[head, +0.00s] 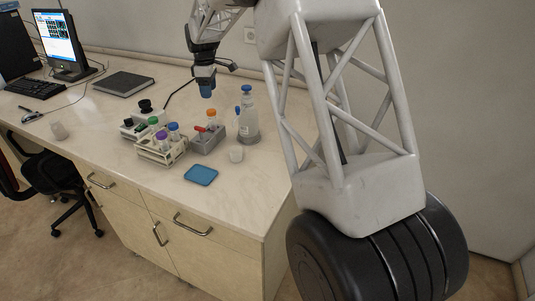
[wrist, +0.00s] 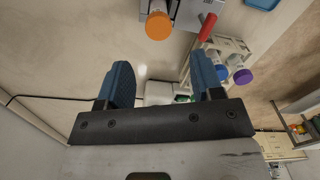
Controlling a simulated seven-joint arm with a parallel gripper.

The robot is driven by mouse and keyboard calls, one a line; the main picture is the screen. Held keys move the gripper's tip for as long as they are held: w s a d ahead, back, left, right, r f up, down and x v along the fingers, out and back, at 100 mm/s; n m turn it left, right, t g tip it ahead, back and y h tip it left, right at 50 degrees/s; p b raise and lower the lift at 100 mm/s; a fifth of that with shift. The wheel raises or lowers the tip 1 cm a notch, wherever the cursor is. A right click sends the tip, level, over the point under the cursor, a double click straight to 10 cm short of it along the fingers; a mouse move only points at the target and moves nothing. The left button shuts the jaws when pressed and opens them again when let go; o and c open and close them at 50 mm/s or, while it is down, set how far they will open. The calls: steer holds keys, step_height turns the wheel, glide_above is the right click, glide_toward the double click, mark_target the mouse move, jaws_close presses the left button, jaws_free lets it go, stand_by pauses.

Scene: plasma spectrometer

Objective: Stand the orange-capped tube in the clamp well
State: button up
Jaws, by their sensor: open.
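The orange-capped tube (head: 211,113) stands upright at the grey clamp block (head: 208,143), which has a red lever (head: 199,128). In the wrist view the orange cap (wrist: 158,26) is at the top, beside the grey block (wrist: 188,12) and its red lever (wrist: 207,27). The tube's lower end is hidden, so I cannot tell whether it is in the well or behind the block. My gripper (head: 207,92) is above the bench, higher than the tube and apart from it. Its blue fingers (wrist: 163,85) are spread, with nothing between them.
A white rack (head: 163,158) with purple-, blue- and green-capped tubes stands left of the clamp. A blue mat (head: 201,175) lies in front.

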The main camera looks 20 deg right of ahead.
steer(key=s+d+r+m, duration=0.1)
steer(key=s+r+m, duration=0.15)
steer(key=s, duration=0.65)
steer(key=s+d+r+m+t, duration=0.15)
steer(key=s+r, duration=0.25)
steer(key=s, duration=0.6)
steer(key=s+d+r+m, duration=0.1)
steer(key=s+r+m, duration=0.25)
steer(key=s, duration=0.55)
steer(key=s+d+f+m, duration=0.1)
steer(key=s+f+m, duration=0.2)
steer(key=s, duration=1.2)
steer(key=s+d+f+m+t, duration=0.1)
steer(key=s+f+m, duration=0.2)
steer(key=s, duration=1.2)
steer(key=shift+s, duration=0.25)
steer(key=shift+d, duration=0.1)
